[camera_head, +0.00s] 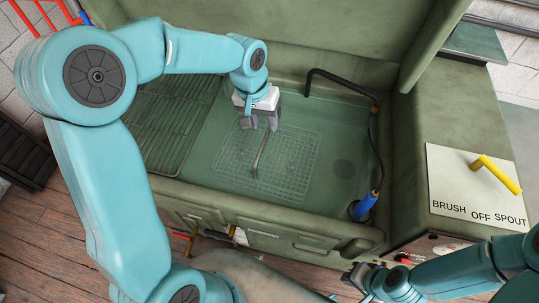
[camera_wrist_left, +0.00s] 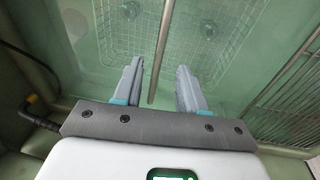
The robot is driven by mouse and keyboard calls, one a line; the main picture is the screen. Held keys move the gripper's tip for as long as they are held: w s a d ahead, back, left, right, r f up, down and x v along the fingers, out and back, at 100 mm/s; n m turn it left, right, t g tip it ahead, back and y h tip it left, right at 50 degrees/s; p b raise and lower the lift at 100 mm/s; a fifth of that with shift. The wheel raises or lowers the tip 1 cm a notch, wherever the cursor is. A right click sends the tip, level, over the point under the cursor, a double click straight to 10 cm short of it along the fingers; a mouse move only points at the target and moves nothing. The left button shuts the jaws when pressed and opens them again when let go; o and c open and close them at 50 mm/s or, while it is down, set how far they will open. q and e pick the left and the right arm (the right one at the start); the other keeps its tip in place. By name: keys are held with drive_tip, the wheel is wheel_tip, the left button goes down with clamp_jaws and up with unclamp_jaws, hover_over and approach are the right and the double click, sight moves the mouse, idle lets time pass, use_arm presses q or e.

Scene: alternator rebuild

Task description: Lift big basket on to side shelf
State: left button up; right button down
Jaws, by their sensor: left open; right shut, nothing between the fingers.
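The big wire basket (camera_head: 293,165) lies in the green wash tank (camera_head: 335,205), apparently under shallow liquid. A thin metal handle (camera_head: 262,155) rises over its middle. My left gripper (camera_head: 260,123) is above the handle's far end, pointing down, its fingers apart. In the left wrist view, the handle (camera_wrist_left: 160,50) runs between the open fingers (camera_wrist_left: 159,68) and touches neither visibly. The basket's mesh (camera_wrist_left: 200,30) shows beyond and below them. My right gripper (camera_head: 362,278) is at the bottom right, outside the tank, with nothing visible in it.
A wire rack shelf (camera_head: 170,115) fills the tank's left side, beside the basket. A black hose with a blue nozzle (camera_head: 364,206) hangs at the tank's right. A panel marked "BRUSH OFF SPOUT" (camera_head: 470,190) has a yellow handle (camera_head: 497,174). The raised lid stands behind.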

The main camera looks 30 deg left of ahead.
sight(268, 131)
use_arm(q)
drive_tip(key=f, duration=0.4)
drive_tip(key=d+f, duration=0.1)
drive_tip(key=f, duration=0.2)
drive_tip(key=shift+w+f+p, duration=0.1)
drive_tip(key=shift+w+p, duration=0.25)
drive_tip(key=shift+w, duration=0.05)
clamp_jaws()
drive_tip(key=shift+w, duration=0.15)
idle(0.9)
